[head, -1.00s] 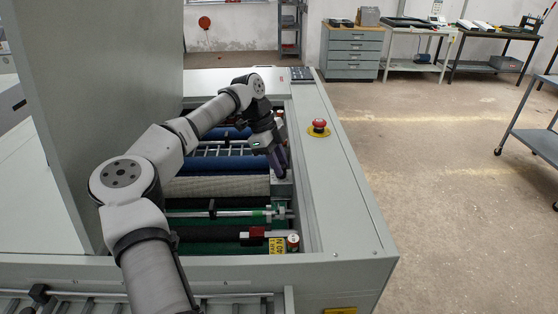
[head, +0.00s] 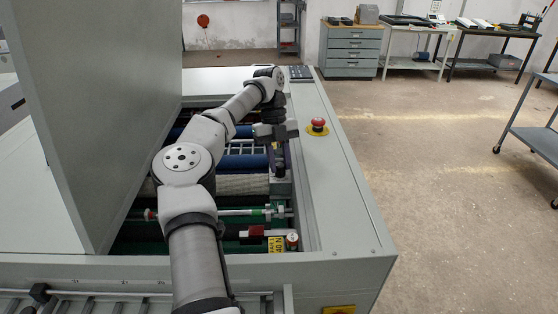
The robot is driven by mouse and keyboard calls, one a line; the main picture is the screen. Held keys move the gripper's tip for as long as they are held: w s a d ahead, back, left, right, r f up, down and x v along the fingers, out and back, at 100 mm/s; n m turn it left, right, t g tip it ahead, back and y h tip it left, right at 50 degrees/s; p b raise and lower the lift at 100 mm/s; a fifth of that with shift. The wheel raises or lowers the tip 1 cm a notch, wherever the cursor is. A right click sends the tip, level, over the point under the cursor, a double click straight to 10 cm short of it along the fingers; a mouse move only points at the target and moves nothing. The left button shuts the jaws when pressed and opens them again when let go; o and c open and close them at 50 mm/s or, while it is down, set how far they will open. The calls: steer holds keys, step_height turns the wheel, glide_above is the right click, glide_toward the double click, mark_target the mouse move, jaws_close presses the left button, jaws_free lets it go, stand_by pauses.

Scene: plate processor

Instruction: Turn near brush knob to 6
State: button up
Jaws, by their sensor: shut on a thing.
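My arm reaches over the open machine, and my gripper (head: 282,160) points down at the right end of the rollers, inside the right side wall. Its fingers are small and dark here. They are shut on a small dark knob (head: 280,171), which is mostly hidden by them. I cannot read a scale or number at the knob. A pale beige roller (head: 242,185) and a blue roller (head: 245,161) lie to the left of the knob, partly behind my arm.
A red emergency button (head: 318,123) stands on the right side panel. Nearer are a steel bar with a green part (head: 268,213), a red block (head: 252,232) and a yellow label (head: 276,245). A tall grey cover (head: 95,130) stands open on the left.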

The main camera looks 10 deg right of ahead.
steer(key=shift+r+m, duration=0.1)
steer(key=shift+m, duration=0.5)
steer(key=o, duration=1)
